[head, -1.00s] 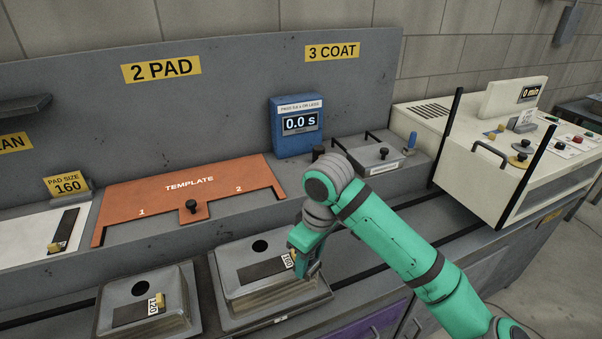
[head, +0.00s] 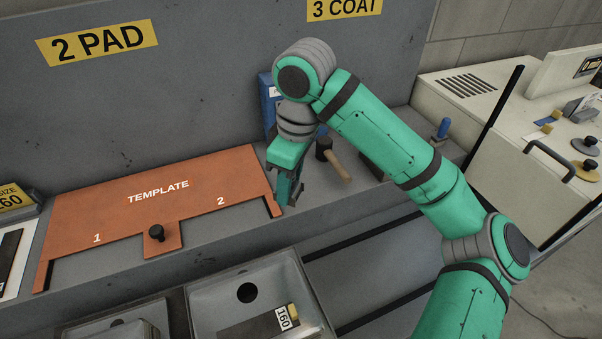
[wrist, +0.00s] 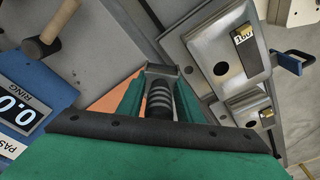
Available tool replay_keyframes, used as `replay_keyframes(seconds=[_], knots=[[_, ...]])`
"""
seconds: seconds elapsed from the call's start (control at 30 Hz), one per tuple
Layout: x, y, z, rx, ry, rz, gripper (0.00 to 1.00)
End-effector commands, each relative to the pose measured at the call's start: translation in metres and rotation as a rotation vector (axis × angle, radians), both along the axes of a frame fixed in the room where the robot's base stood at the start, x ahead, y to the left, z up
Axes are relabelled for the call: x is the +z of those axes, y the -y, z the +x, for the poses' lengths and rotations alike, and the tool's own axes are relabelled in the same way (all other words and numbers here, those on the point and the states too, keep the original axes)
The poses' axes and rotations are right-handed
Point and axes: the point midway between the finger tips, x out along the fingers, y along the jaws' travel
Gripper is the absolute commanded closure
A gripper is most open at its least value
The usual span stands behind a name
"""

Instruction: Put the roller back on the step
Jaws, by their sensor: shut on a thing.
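My gripper (head: 290,188) points down over the grey step (head: 225,243), close to the right end of the orange template. It is shut on a dark ribbed piece, which I take to be the roller (wrist: 158,100); in the wrist view it lies between the green fingers, with a grey bar across its far end. In the head view the fingers hide most of it. I cannot tell whether the roller touches the step.
A mallet (head: 335,170) with a wooden handle lies just right of my gripper. The orange template (head: 150,195) is to the left. Grey sink trays (head: 245,270) are in front, below the step.

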Motion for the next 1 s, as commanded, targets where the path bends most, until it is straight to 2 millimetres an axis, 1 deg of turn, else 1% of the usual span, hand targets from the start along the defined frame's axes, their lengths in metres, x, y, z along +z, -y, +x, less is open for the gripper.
replay_keyframes(seconds=[0.07,0.17,0.3,0.53,0.6,0.7,0.8,1.0], knots=[[-0.001,0.001,0.004,-0.002,-0.001,0.001,1.00],[-0.007,0.004,0.016,-0.007,-0.001,0.002,1.00],[-0.020,0.013,0.045,-0.014,-0.002,-0.001,1.00],[-0.041,0.021,0.093,-0.013,-0.001,-0.001,1.00],[-0.055,0.021,0.101,-0.009,-0.002,0.000,1.00],[-0.071,0.022,0.114,-0.007,-0.001,-0.001,1.00],[-0.082,0.022,0.123,-0.004,0.000,-0.001,1.00],[-0.092,0.023,0.131,-0.003,0.000,0.000,1.00]])
